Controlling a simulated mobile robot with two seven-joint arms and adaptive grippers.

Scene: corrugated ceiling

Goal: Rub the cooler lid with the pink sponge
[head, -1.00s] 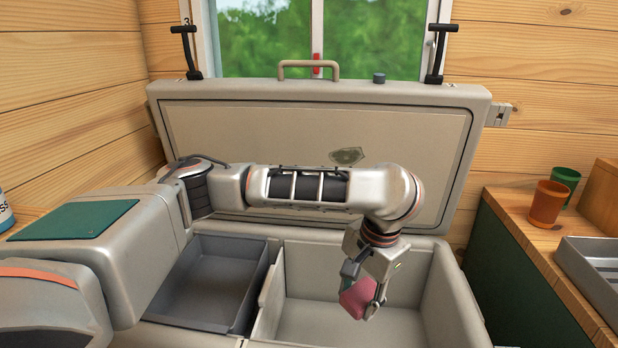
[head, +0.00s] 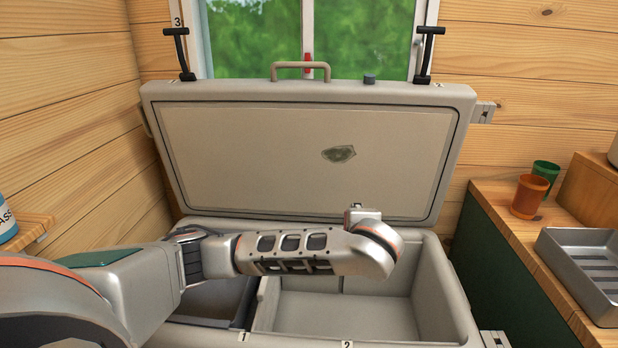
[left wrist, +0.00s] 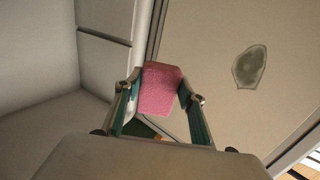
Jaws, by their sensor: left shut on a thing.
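The cooler lid (head: 250,150) stands open and upright against the window side, its inner panel facing me. A dark greenish stain (head: 338,154) is on that panel, right of its middle; in the left wrist view the stain (left wrist: 249,67) is right of the sponge. My left gripper (left wrist: 160,90) is shut on the pink sponge (left wrist: 158,88). In the head view the sponge and fingertips are hidden behind my wrist, low in front of the lid and below the stain. I cannot tell whether the sponge touches the lid. My right gripper is not in view.
The cooler body (head: 455,300) is open below the lid, with an empty right compartment. On the right counter are an orange cup (head: 528,196), a green cup (head: 546,173) and a grey tray (head: 585,265). A bottle (head: 6,222) stands at the far left.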

